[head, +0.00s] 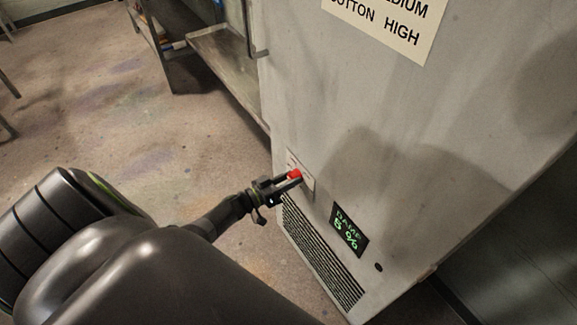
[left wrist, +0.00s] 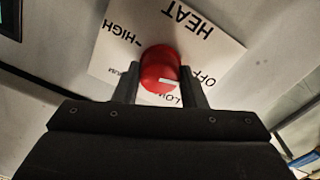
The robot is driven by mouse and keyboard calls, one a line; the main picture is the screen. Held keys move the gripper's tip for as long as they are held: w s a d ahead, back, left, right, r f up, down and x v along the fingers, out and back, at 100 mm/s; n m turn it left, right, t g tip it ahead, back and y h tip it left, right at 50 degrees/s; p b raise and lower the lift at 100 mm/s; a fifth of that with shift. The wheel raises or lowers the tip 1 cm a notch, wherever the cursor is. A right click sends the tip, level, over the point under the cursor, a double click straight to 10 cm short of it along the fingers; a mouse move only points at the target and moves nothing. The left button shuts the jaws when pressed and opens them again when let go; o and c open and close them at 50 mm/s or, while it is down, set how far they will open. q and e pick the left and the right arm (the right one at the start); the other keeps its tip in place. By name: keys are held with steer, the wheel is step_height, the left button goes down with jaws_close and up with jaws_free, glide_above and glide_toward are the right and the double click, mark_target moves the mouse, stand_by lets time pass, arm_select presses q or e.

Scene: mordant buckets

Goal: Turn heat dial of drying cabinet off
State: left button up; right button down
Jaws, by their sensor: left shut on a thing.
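The drying cabinet (head: 390,110) is a grey metal box with a vent grille low on its front. Its red heat dial (head: 294,174) sits on a small white label plate. In the left wrist view the dial (left wrist: 160,70) has a white mark on its lower right, toward the LOW and OFF words of the label (left wrist: 205,62); the exact setting is hard to tell. My left gripper (head: 288,181) is at the dial, and its fingers (left wrist: 160,88) are shut on it from both sides. My right gripper is not in view.
A paper sign (head: 390,22) is higher on the cabinet. A metal shelf unit (head: 225,65) stands behind left. The floor (head: 90,120) at left is mostly clear.

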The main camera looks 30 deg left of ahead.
arm_select(q)
steer(key=o, duration=1)
steer(key=b+v, duration=0.1)
steer(key=v, duration=1.6)
steer(key=shift+s+a, duration=0.1)
steer(key=shift+s, duration=0.1)
